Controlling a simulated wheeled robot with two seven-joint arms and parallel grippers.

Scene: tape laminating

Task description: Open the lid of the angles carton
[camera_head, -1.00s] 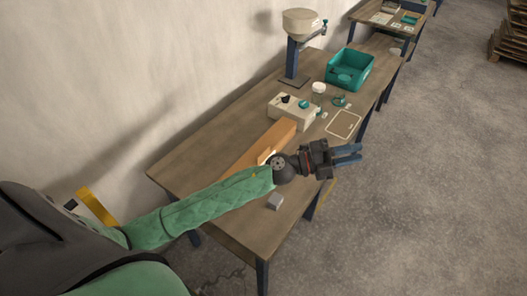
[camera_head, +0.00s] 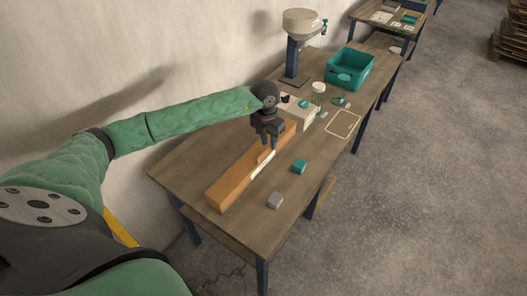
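The angles carton appears to be the long orange-brown box (camera_head: 228,186) lying lengthwise on the wooden workbench. A white strip (camera_head: 263,171) and a small raised orange-brown piece show along its right side near the middle; I cannot tell whether that piece is part of the lid. My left gripper (camera_head: 271,147) points down over the far half of the carton, its fingers apart. It hides part of the carton, and I cannot tell whether its tips touch it. My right gripper is not in view.
The near right bench area is mostly clear.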

